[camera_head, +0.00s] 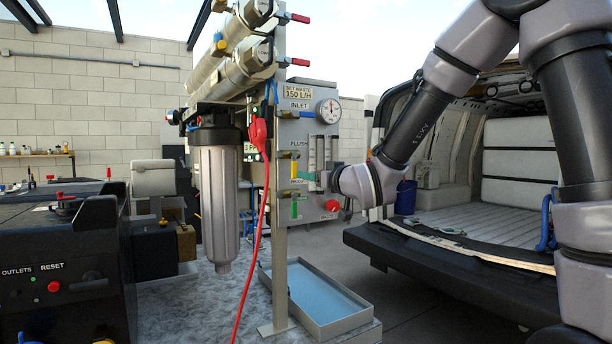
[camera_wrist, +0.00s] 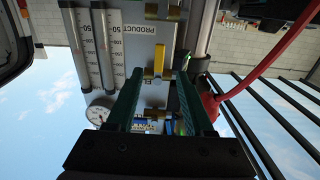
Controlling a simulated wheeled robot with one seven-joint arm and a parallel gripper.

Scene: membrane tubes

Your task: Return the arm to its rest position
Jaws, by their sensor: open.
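My arm reaches in from the right in the head view, with its wrist close to the grey control panel (camera_head: 310,130). My gripper (camera_wrist: 160,76) is open in the wrist view, with two dark green fingers spread apart. A yellow valve handle (camera_wrist: 158,62) shows in the gap between and beyond the fingertips; I see no contact. In the head view the yellow handle (camera_head: 295,169) is on the panel's lower part, above a green one (camera_head: 294,210). The wrist hides part of the panel's right edge, and the fingers are hard to make out there.
A red cable (camera_head: 259,140) hangs from the panel's left side, and also shows in the wrist view (camera_wrist: 262,62). A pressure gauge (camera_head: 329,111) and flow tubes are on the panel. An open van (camera_head: 450,262) stands right. A shallow tray (camera_head: 335,318) lies below.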

